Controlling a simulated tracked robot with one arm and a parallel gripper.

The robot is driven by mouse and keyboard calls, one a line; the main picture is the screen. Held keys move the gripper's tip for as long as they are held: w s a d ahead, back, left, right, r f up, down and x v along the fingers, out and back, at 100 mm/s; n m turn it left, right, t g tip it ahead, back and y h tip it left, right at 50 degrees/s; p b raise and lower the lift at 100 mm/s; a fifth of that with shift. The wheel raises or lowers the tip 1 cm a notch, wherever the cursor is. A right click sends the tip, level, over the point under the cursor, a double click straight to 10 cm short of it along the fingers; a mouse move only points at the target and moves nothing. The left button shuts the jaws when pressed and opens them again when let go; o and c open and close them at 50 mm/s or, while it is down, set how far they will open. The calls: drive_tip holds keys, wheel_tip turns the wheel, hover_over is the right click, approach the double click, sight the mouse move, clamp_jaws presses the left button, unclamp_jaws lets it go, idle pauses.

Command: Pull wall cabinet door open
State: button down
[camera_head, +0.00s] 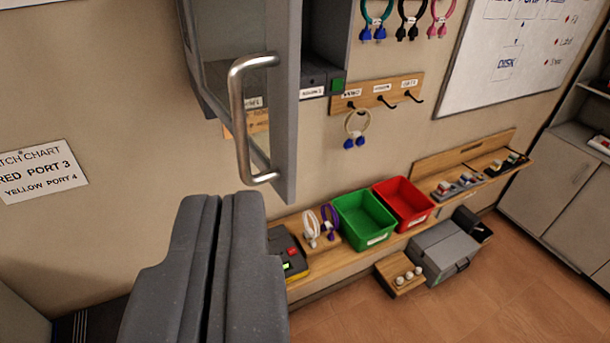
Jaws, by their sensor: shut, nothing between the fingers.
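The grey wall cabinet (341,40) hangs at the top, its upper part cut off by the picture edge. Its glass-paned door (287,100) stands partly open, its free edge out from the cabinet, leaving a gap at the right where the inside shows. A silver bar handle (238,125) is fixed on the door's near face. My gripper (222,197) is at the bottom, below and slightly left of the handle's lower end. Its two dark grey fingers are shut together with nothing between them. It appears apart from the handle.
Labelled boxes (312,82) sit inside the cabinet. A hook rack (377,95) is on the wall to the right. Below, a wooden shelf (330,262) bears a green bin (364,218) and a red bin (403,202). A grey toolbox (443,250) stands nearby.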

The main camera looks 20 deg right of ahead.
drive_tip(key=s+d+r+n+g+y+b, duration=0.2)
drive_tip(key=d+r+n+g+y, duration=0.35)
drive_tip(key=d+r, duration=0.6)
drive_tip(key=w+d+f+n+g+y+b, duration=0.25)
drive_tip(key=w+d+n+y, duration=0.2)
drive_tip(key=w+d, duration=0.25)
drive_tip(key=w+d+f+n+g+y+b, duration=0.1)
drive_tip(key=w+d+f+n+g+y, duration=0.4)
drive_tip(key=d, duration=0.3)
drive_tip(key=w+a+f+n+g+y+b, duration=0.2)
drive_tip(key=w+f+n+g+y, duration=0.15)
drive_tip(key=w+f, duration=0.55)
drive_tip(key=w+a+f+n+g+y+b, duration=0.15)
drive_tip(key=w+f+n+g, duration=0.45)
drive_tip(key=f, duration=0.6)
drive_tip(key=s+a+m+t+b, duration=0.1)
drive_tip(key=s+a+m, duration=0.1)
drive_tip(key=a, duration=1.1)
drive_tip(key=shift+s+a, duration=0.25)
drive_tip(key=shift+s, duration=0.1)
